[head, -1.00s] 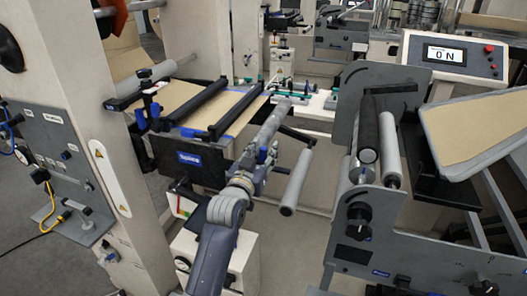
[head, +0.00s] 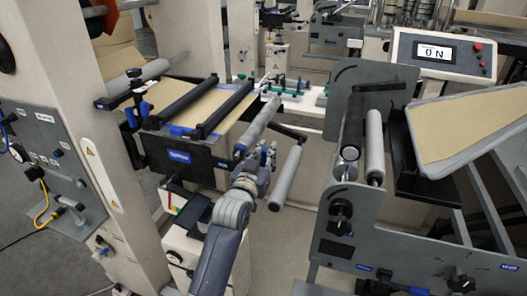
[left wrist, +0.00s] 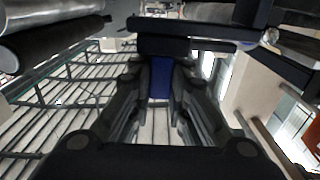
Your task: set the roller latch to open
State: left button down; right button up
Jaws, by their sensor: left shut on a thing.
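My left gripper (head: 264,154) reaches in from below, at the near end of a grey roller (head: 258,122) on the unwind station. In the left wrist view its two fingers (left wrist: 160,85) converge on a blue piece (left wrist: 160,76) under a dark bar, which looks like the roller latch. The gripper is shut on it. In the head view a small blue part (head: 239,150) shows at the roller's near end, just left of the fingers. The fingers hide much of the latch, and I cannot tell its setting. My right gripper is not in view.
A second grey roller (head: 286,178) hangs close to the right of the gripper. A black plate with a blue label (head: 179,156) is at left. A grey side frame (head: 340,210) with rollers stands at right. Pale floor lies between.

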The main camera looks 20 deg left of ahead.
pick_arm(q)
jog(key=c, duration=1.5)
grip_release()
jog(key=shift+d, duration=0.55)
jog(key=shift+a, duration=0.3)
jog(key=s, duration=1.2)
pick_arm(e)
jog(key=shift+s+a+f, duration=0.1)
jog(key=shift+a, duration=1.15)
